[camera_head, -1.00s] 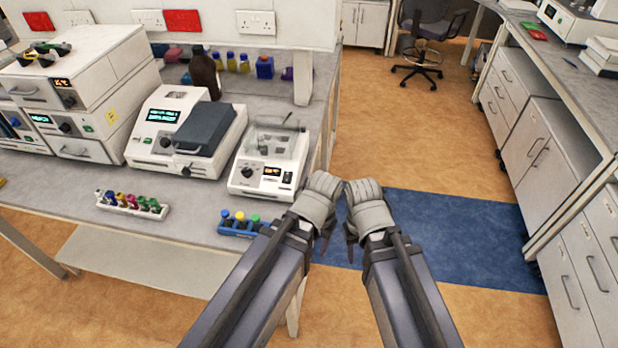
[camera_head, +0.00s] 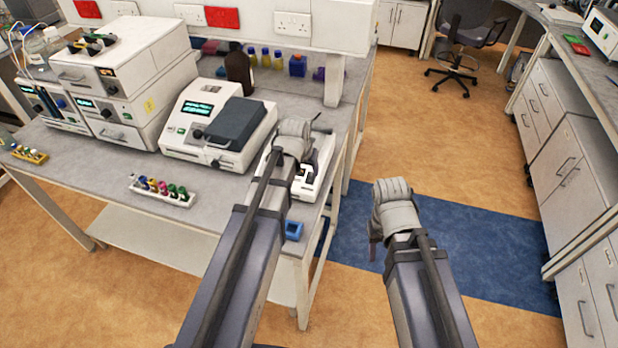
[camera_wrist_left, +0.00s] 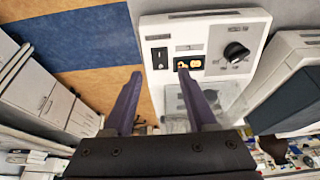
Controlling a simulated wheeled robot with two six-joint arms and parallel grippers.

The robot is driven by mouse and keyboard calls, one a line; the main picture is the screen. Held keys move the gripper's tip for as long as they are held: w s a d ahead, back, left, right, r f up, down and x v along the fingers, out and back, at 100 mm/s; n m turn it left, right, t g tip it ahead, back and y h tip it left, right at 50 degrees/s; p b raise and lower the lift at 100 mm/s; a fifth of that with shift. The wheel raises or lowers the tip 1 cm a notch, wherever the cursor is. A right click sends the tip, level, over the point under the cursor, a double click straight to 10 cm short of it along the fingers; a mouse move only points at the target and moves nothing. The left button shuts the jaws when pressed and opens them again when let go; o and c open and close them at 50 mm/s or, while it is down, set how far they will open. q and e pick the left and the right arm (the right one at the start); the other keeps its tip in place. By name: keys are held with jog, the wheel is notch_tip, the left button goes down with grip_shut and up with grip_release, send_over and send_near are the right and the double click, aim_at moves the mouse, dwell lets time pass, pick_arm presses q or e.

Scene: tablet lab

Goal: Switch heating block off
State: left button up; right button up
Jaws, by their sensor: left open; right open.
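A small white bench unit with a clear lid, which I take for the heating block (camera_head: 322,165), stands near the bench's right end. My left arm hides much of it in the head view. In the left wrist view, the heating block (camera_wrist_left: 203,36) shows a black rocker switch (camera_wrist_left: 159,58), an orange-lit display (camera_wrist_left: 189,64) and a black knob (camera_wrist_left: 236,51). I cannot tell the switch's position. My left gripper (camera_head: 288,155) is open and empty over the block; in the wrist view its fingertips (camera_wrist_left: 161,78) appear just below the switch and display. My right gripper (camera_head: 378,240) is open and empty, off the bench's right side.
A larger white unit with a dark grey lid (camera_head: 236,122) stands just left of the block. A tube rack (camera_head: 163,190) and a blue rack (camera_head: 293,230) lie near the bench's front edge. A brown bottle (camera_head: 239,68) stands behind. The floor right of the bench is clear.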

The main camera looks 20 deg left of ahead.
aim_at(310, 179)
pick_arm(q)
jog(key=b+x, duration=0.5)
jog(key=x, duration=0.2)
jog(key=shift+b, duration=0.4)
jog(key=shift+s, duration=0.1)
grip_shut()
